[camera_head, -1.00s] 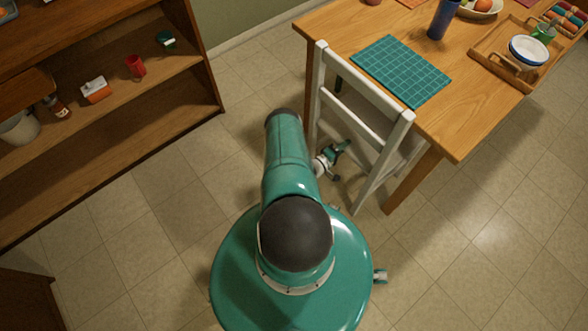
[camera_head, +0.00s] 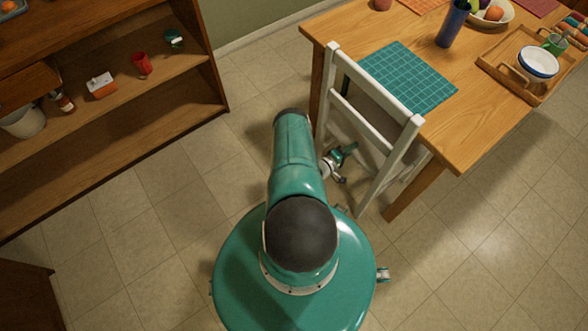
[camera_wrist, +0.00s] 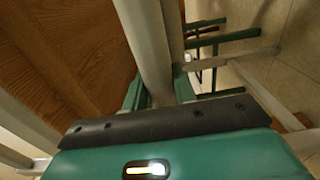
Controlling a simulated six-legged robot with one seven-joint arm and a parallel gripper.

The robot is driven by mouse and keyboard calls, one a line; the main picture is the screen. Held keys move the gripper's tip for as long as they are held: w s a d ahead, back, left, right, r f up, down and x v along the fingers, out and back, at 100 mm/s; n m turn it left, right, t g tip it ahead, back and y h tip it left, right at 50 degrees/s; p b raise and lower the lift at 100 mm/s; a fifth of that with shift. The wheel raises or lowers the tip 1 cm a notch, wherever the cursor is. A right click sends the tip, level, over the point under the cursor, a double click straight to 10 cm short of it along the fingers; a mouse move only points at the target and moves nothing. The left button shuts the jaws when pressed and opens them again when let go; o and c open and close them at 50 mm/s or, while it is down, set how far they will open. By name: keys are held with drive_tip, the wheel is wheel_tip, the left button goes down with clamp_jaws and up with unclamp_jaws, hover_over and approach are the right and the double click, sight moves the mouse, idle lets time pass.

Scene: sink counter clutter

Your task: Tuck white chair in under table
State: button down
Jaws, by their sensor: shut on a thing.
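The white chair (camera_head: 375,91) stands upright at the near left edge of the wooden table (camera_head: 480,120). Its backrest faces me, and its seat lies partly beneath the tabletop. In the wrist view, my gripper (camera_wrist: 160,92) is shut on a pale upright post of the chair (camera_wrist: 150,40), with a green finger on either side. The head view shows my arm reaching down beside the chair's back; the grip itself is hard to make out there. The chair's far legs are mostly hidden.
On the table are a teal grid mat (camera_head: 408,78), a dark blue cup (camera_head: 451,25), a fruit bowl (camera_head: 506,20) and a wooden tray (camera_head: 490,66) with a bowl. An open brown shelf (camera_head: 150,110) stands at left. Tiled floor between is clear.

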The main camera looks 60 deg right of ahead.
drive_tip(key=shift+s+d, duration=0.2)
drive_tip(key=shift+d, duration=0.25)
drive_tip(key=c, duration=1.1)
unclamp_jaws()
drive_tip(key=shift+a, duration=0.1)
drive_tip(key=shift+w, duration=0.1)
drive_tip(key=v, duration=1.2)
